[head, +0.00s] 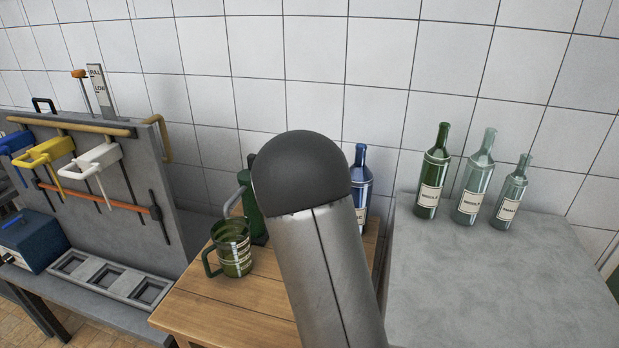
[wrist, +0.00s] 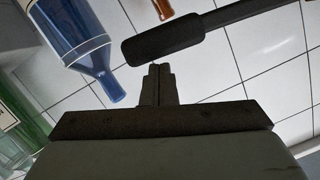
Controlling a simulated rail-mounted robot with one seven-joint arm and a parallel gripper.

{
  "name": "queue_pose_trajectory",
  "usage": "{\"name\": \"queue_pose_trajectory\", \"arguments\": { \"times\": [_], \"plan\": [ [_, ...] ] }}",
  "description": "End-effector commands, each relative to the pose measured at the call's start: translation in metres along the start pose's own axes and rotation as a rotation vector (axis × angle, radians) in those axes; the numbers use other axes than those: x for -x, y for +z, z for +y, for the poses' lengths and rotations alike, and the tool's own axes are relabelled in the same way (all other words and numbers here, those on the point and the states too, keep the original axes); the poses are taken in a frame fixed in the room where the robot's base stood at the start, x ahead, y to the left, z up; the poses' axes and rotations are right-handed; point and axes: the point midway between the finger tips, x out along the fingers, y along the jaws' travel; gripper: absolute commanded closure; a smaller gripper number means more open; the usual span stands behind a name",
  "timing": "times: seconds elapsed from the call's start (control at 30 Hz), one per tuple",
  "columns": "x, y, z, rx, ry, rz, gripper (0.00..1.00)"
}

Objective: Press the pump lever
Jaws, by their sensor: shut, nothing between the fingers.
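In the wrist view, a black lever (wrist: 215,25) with a thick dark grip (wrist: 165,40) crosses the top; I take it for the pump lever. My gripper (wrist: 155,70) is shut and empty, its fingertips just short of the grip in the picture. I cannot tell whether they touch. In the head view, my arm covers my gripper and most of the pump. Part of a dark green body (head: 250,210), likely the pump, shows left of the arm, with a grey curved spout (head: 233,203) above a green glass jug (head: 232,250).
A blue bottle (head: 361,180) stands behind my arm and also shows in the wrist view (wrist: 80,40). Several bottles, including a green one (head: 433,172), stand on the grey block (head: 490,270) at right. A tool rack (head: 140,190) stands left of the wooden table (head: 215,310).

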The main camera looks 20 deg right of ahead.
Motion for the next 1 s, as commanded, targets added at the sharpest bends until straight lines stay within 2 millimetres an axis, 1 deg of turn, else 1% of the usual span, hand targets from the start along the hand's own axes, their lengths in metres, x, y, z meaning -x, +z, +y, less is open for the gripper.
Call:
{"name": "queue_pose_trajectory", "arguments": {
  "times": [0.03, 0.2, 0.3, 0.4, 0.57, 1.0],
  "plan": [
    [0.014, 0.006, -0.001, 0.000, -0.004, -0.007, 1.00],
    [0.051, 0.004, -0.002, -0.001, -0.005, -0.003, 1.00],
    [0.066, 0.003, -0.002, 0.000, -0.005, -0.002, 1.00],
    [0.076, 0.002, -0.002, 0.000, -0.004, -0.001, 1.00],
    [0.083, 0.002, -0.002, 0.001, -0.003, 0.001, 1.00],
    [0.083, 0.002, -0.002, 0.001, -0.003, 0.001, 1.00]
  ]
}}
